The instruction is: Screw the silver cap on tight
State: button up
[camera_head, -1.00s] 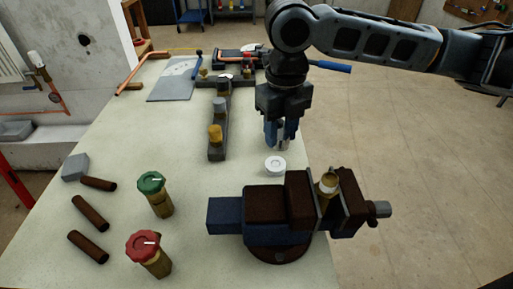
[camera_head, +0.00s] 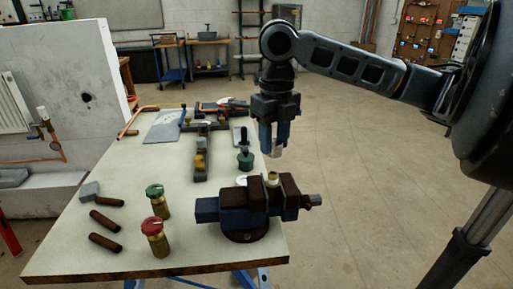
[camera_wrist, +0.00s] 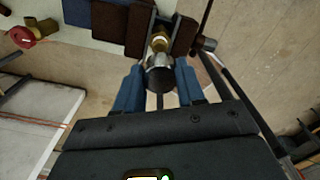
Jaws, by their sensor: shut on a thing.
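My gripper (camera_head: 275,146) is shut on the silver cap (camera_head: 277,153), which shows at its fingertips. In the wrist view the cap (camera_wrist: 160,76) sits between the blue fingers of my gripper (camera_wrist: 158,88). A brass fitting (camera_head: 272,179) stands upright, clamped in the jaws of a vise (camera_head: 238,208). The cap is above the fitting in the head view, apparently apart from it. In the wrist view the fitting (camera_wrist: 159,43) shows just beyond the cap, between the vise jaws (camera_wrist: 122,30).
A green-knobbed valve (camera_head: 156,200) and a red-knobbed valve (camera_head: 155,238) stand left of the vise, near brown pipe pieces (camera_head: 104,220). A white ring (camera_head: 243,179) lies behind the vise. A dark rack (camera_head: 201,165) and a green-based object (camera_head: 245,160) stand farther back.

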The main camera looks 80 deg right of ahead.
aim_at(272, 172)
jog(key=shift+a+f+b, duration=0.1)
jog(key=shift+f+b, duration=0.7)
jog(key=shift+f, duration=0.25)
jog(key=shift+f+b, duration=0.75)
jog(key=shift+f, duration=0.4)
jog(key=shift+f+b, duration=1.15)
jog(key=o, duration=1.1)
jog(key=shift+r, duration=3.95)
jog(key=shift+c, duration=0.2)
